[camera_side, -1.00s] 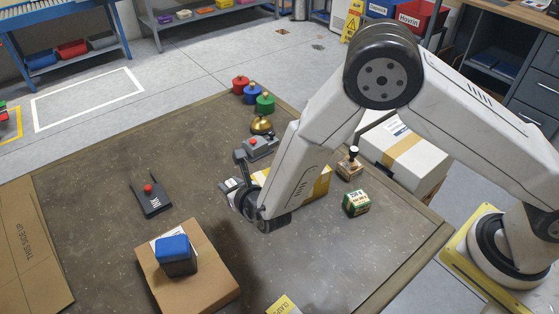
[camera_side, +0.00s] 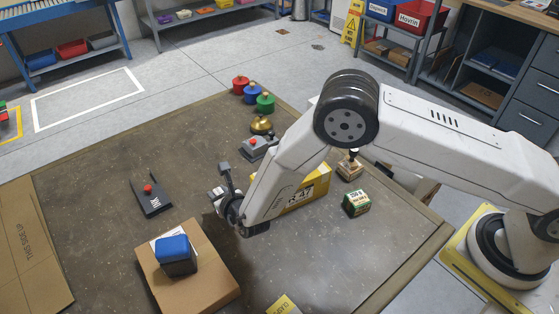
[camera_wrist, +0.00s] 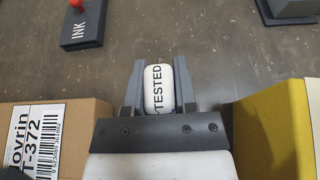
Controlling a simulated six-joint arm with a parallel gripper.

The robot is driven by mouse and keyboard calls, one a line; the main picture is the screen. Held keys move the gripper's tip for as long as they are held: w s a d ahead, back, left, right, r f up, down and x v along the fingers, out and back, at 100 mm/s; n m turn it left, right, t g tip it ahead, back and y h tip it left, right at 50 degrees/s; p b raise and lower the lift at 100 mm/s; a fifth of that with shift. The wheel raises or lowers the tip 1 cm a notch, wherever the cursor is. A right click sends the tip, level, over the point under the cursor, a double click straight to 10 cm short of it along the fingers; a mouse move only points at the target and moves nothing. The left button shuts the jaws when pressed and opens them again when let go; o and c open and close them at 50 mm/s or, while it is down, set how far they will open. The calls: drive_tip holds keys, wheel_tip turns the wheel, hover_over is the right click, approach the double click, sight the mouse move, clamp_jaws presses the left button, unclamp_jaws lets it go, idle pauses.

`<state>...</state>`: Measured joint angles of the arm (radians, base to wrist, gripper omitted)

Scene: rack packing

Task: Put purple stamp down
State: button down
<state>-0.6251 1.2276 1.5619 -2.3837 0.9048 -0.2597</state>
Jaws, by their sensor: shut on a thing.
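My gripper (camera_wrist: 158,95) is shut on a white block marked "TESTED" (camera_wrist: 158,88), which sits between the two grey fingers. In the side view my gripper (camera_side: 221,190) hangs over the brown mat (camera_side: 110,230), between the cardboard box and the yellow box. The held block is too small there to make out clearly, and I cannot tell its height above the mat.
The black ink pad (camera_side: 152,200) with a red knob lies left. A cardboard box (camera_side: 200,285) bears a blue-topped block (camera_side: 175,254). A yellow box (camera_side: 300,190) stands right. A grey device (camera_side: 258,148) lies behind. The mat between ink pad and device is clear.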

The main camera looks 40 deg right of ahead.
drive_tip(key=shift+f, duration=1.5)
drive_tip(key=shift+f, duration=0.1)
drive_tip(key=shift+c, duration=2)
unclamp_jaws()
drive_tip(key=shift+s+r, duration=0.2)
drive_tip(key=shift+v, duration=5.85)
